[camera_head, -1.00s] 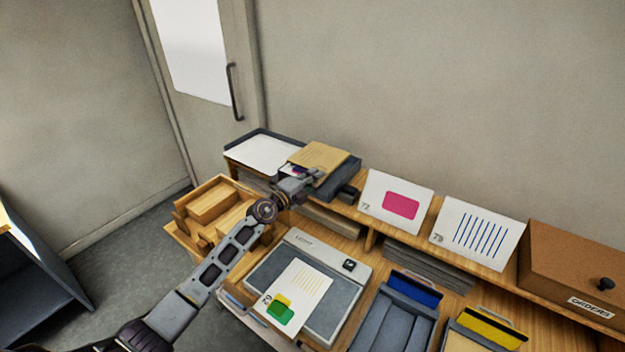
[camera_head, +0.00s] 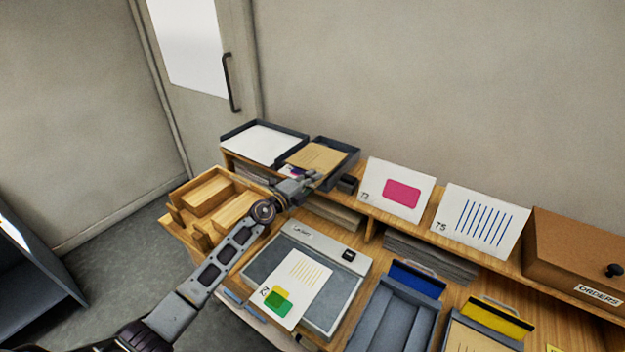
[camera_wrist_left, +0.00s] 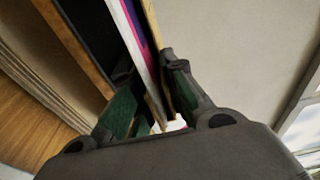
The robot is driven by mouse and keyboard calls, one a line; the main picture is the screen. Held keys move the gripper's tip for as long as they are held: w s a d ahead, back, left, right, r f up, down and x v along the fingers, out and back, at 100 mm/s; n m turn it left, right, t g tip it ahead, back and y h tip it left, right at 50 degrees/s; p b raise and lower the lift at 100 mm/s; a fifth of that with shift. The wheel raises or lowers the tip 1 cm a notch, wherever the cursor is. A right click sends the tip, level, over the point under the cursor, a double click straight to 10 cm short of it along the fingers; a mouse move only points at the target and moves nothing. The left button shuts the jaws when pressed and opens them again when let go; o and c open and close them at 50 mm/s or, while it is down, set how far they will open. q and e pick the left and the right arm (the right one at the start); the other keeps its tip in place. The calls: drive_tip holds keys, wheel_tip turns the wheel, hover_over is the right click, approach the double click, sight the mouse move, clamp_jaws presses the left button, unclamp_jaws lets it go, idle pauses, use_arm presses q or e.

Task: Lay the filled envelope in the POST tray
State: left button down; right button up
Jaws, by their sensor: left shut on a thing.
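The filled envelope (camera_head: 317,157) is tan, with a white and coloured print edge showing at its near left side. It lies flat or nearly so over a dark tray (camera_head: 349,165) on the raised shelf; the tray's far and right rims show around it. I cannot read a POST label. My left gripper (camera_head: 303,182) is shut on the envelope's near edge. In the left wrist view, the envelope (camera_wrist_left: 153,60) and the coloured print run between the green-padded fingers (camera_wrist_left: 150,108). I cannot tell whether the envelope touches the tray floor. My right gripper is not in view.
A second dark tray with white paper (camera_head: 262,143) stands left of it. A wooden compartment box (camera_head: 207,196), a light box (camera_head: 334,300) with a printed sheet (camera_head: 296,288), two cards (camera_head: 396,190) and an ORDERS box (camera_head: 575,262) are nearby.

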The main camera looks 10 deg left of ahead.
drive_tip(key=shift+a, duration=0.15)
use_arm(q)
drive_tip(key=c, duration=1.4)
unclamp_jaws()
drive_tip(key=shift+c, duration=0.2)
drive_tip(key=shift+o, duration=0.3)
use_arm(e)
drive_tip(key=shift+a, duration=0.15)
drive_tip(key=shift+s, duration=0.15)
use_arm(q)
drive_tip(key=shift+v, duration=1.2)
drive_tip(key=v, duration=0.9)
drive_tip(key=shift+s+a, duration=0.2)
drive_tip(key=shift+c, duration=0.6)
